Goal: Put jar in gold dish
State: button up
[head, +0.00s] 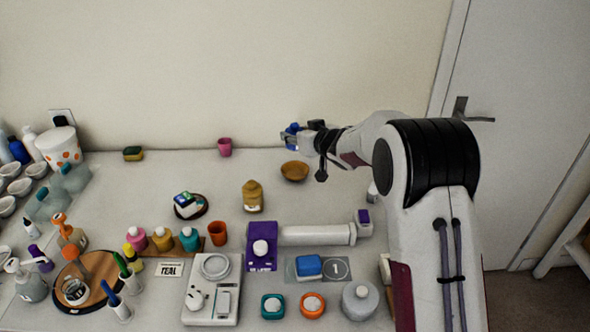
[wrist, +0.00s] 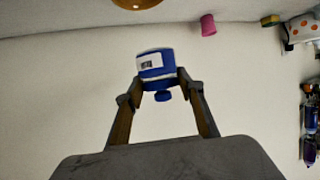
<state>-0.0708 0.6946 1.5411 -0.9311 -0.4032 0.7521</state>
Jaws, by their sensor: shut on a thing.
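A blue jar with a white label (wrist: 156,66) is held between the two fingertips of my gripper (wrist: 160,84) in the wrist view. Its small blue cap points toward the bottom of that picture. In the head view, the jar (head: 292,128) is partly hidden by my gripper (head: 297,138), which is above the back of the table. The gold dish (head: 294,171) rests on the table below the gripper, apart from the jar, and its visible inside looks empty. The dish also shows at the top edge of the wrist view (wrist: 137,4), cut off by the frame.
A pink cup (head: 225,147) and a sponge (head: 133,153) stand at the back left of the dish. A mustard-coloured bottle (head: 253,197) stands in front and left of it. Bottles, a scale (head: 211,290) and a white cylinder (head: 316,234) crowd the front. Table around the dish is clear.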

aim_at(297, 163)
jog(key=shift+w+r, duration=0.15)
jog(key=shift+r, duration=0.15)
jog(key=shift+f, duration=0.1)
dwell(0.4)
jog(key=shift+f, duration=3.15)
jog(key=shift+f, duration=0.1)
jog(key=shift+f, duration=1.75)
jog(key=shift+f, duration=0.4)
jog(key=o, duration=1.2)
jog(key=shift+f, duration=0.1)
